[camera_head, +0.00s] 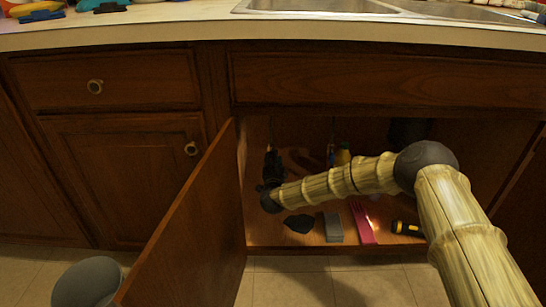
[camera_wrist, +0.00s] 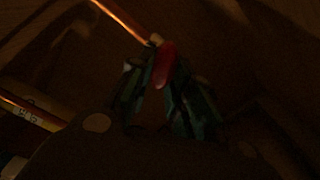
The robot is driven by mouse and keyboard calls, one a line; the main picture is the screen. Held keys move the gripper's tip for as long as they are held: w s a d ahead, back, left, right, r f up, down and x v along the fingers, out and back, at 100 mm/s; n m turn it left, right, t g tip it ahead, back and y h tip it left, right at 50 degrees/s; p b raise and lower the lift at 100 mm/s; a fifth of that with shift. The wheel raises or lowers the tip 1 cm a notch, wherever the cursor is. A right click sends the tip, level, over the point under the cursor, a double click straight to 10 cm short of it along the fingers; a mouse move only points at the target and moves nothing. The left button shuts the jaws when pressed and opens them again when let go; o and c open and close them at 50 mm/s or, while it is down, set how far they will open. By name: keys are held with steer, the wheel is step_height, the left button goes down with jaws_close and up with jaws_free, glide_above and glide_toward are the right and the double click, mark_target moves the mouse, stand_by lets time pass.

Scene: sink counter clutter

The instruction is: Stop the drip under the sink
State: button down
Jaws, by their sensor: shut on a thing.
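My gripper (camera_head: 271,168) is inside the open cabinet under the sink, near its left wall. In the dark wrist view, the two fingers (camera_wrist: 164,82) are shut on a small red handle (camera_wrist: 165,62). The handle sits at the end of a thin copper pipe (camera_wrist: 122,20), which comes in from the upper left. The fingertips hide part of the handle. In the head view the handle and pipe are lost in shadow behind my gripper. I cannot see any drip.
The cabinet door (camera_head: 190,225) stands open at the left. On the cabinet floor lie a dark flat thing (camera_head: 299,223), a grey block (camera_head: 333,228), a pink thing (camera_head: 361,222) and a black-and-yellow flashlight (camera_head: 408,229). A yellow labelled thing (camera_wrist: 30,112) is left in the wrist view.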

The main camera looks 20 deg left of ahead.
steer(key=m, duration=0.4)
steer(key=shift+f+m, duration=0.3)
steer(key=shift+m, duration=0.1)
stand_by(0.5)
steer(key=c, duration=1.3)
jaws_free()
steer(key=shift+s+d, duration=0.1)
steer(key=shift+s, duration=0.05)
steer(key=v, duration=1.1)
steer(key=shift+s, duration=0.35)
steer(key=shift+d, duration=0.1)
